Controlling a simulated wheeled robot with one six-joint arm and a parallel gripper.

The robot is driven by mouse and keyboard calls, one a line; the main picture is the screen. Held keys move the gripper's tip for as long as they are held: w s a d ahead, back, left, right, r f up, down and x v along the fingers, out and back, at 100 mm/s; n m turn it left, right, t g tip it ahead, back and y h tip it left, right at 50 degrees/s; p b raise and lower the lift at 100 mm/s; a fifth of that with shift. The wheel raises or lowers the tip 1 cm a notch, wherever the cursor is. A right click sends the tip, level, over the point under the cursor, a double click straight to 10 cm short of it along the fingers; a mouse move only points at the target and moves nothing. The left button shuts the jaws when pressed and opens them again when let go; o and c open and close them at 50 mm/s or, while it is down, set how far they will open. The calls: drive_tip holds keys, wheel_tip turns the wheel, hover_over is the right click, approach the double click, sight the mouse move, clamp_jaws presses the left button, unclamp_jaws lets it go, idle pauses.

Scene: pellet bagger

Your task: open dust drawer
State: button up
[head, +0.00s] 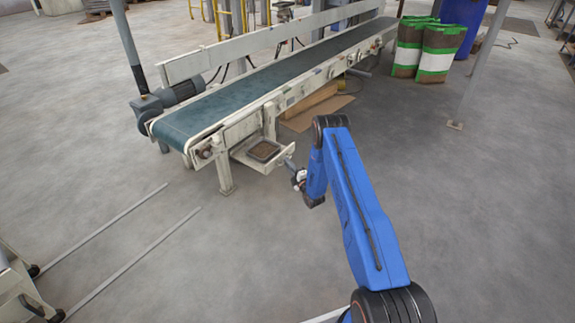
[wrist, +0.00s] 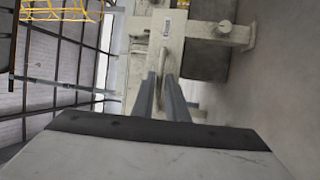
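The dust drawer (head: 250,163) is a shallow pale tray under the near end of the conveyor. It stands out from the frame, and brown dust (head: 264,150) shows inside it. My gripper (head: 287,163) is at the drawer's outer right side, small and partly hidden by my blue arm in the head view. In the wrist view my two grey fingers (wrist: 159,82) lie close together, one on each side of a pale curved handle (wrist: 174,50). The handle fills the narrow gap between the fingertips. Their exact contact is too small to see.
The conveyor (head: 250,83) with its green belt runs to the back right; its leg (head: 224,177) stands left of the drawer. Stacked bags (head: 437,52) and a blue drum (head: 463,20) stand at the back right. The floor in front of the drawer is clear.

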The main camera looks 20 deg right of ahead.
drive_tip(key=shift+o, duration=0.9)
drive_tip(key=v, duration=1.7)
drive_tip(key=shift+s, duration=0.15)
drive_tip(key=shift+d+f, duration=0.1)
